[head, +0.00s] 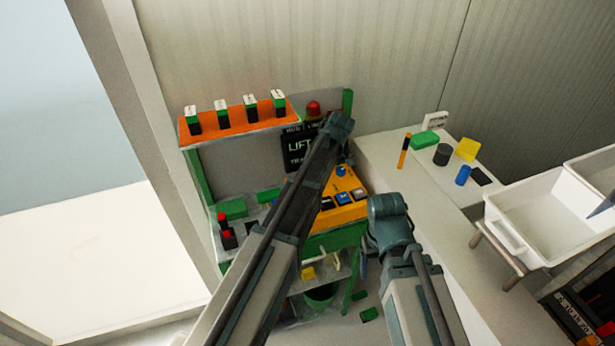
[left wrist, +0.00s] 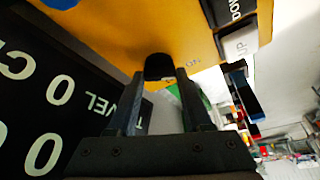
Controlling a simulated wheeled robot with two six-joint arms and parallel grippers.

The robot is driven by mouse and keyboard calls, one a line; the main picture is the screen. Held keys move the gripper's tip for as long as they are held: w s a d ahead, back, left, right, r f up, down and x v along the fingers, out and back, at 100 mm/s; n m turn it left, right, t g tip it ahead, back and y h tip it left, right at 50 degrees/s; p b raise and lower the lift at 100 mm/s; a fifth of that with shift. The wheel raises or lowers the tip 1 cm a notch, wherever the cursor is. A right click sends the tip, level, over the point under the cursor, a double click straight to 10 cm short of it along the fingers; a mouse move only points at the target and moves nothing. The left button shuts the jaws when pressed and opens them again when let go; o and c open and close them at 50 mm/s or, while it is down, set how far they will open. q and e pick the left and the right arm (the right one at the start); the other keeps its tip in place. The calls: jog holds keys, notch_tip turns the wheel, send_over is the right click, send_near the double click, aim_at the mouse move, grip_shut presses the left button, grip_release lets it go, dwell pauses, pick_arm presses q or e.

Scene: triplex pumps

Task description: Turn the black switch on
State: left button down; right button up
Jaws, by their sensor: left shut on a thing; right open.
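The black switch (left wrist: 158,67) is a small dark knob on the yellow-orange panel (left wrist: 110,35) in the left wrist view. My left gripper (left wrist: 160,80) has its two fingers on either side of the knob and is shut on it. Whether the switch has turned cannot be told. In the head view the yellow panel (head: 350,211) is partly covered by my left arm, and the switch cannot be made out. My right gripper (head: 363,266) is open, low beside the green bench front, mostly hidden by its own arm.
White and black buttons (left wrist: 240,42) are close by on the panel. A black display (head: 298,149) stands behind it. A white counter (head: 400,185) with small coloured objects and a white bin (head: 545,225) are at right.

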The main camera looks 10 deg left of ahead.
pick_arm(q)
jog(key=shift+c, duration=1.6)
grip_release()
jog(key=shift+r, duration=0.15)
jog(key=p+v, duration=1.2)
jog(key=v, duration=0.1)
jog(key=shift+r+p, duration=0.2)
jog(key=shift+p, duration=0.15)
jog(key=shift+d, duration=0.1)
jog(key=s+d+f+m+h+b, duration=0.1)
jog(key=s+d+f+m+b, duration=0.1)
jog(key=s+m, duration=0.5)
jog(key=s+d+f+m+h+b, duration=0.1)
jog(key=s+f+m+b, duration=0.3)
jog(key=s+m, duration=0.4)
jog(key=s+d+f+m+h+b, duration=0.1)
jog(key=s+d+f+m+b, duration=0.3)
jog(key=s+m, duration=0.3)
jog(key=s+f, duration=0.1)
jog(key=s, duration=0.2)
jog(key=shift+s+f+m, duration=0.25)
jog(key=shift+f+m, duration=0.1)
jog(key=shift+m, duration=0.05)
